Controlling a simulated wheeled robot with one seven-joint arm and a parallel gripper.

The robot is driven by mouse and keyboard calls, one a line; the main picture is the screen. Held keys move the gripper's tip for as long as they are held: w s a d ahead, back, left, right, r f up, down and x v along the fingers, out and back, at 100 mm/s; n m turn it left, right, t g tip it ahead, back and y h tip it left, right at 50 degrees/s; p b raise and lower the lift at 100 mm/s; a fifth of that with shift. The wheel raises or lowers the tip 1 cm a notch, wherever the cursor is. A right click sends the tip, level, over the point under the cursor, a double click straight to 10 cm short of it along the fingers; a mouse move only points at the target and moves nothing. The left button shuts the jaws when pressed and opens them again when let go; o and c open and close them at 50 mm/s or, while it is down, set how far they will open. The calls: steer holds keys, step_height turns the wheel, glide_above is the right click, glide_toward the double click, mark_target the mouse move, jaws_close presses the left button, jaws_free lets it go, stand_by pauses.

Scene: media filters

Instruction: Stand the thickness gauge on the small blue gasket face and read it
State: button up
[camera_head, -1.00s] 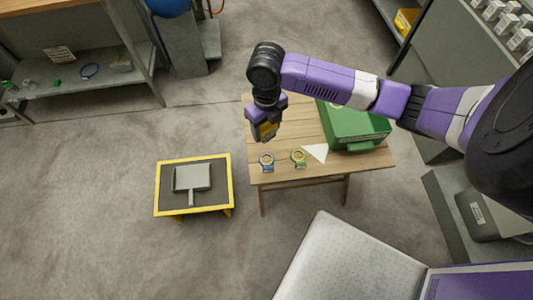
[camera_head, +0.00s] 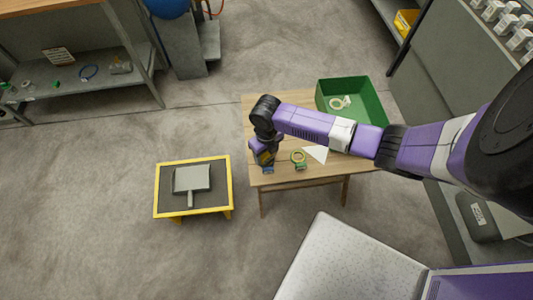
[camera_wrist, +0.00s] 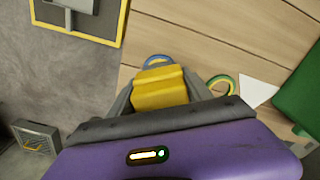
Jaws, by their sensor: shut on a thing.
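My gripper (camera_head: 262,158) is over the front left corner of the wooden table, shut on a yellow block-like thing, the thickness gauge (camera_wrist: 158,90). The small blue gasket (camera_wrist: 158,61) shows as a blue ring just beyond the gauge in the wrist view. In the head view only a bit of its blue edge (camera_head: 268,170) shows below my gripper. The gauge's lower end is hidden, so I cannot tell whether it touches the gasket. No reading is visible.
A yellow-green ring (camera_head: 299,158) lies right of my gripper, beside a white triangular sheet (camera_head: 316,154). A green bin (camera_head: 369,102) with a pale ring inside stands at the back right. A yellow-edged low stand (camera_head: 158,188) with a grey pan is left of the table.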

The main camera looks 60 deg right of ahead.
steer(key=shift+f, duration=0.15)
steer(key=o, duration=1.6)
steer(key=shift+o, duration=0.2)
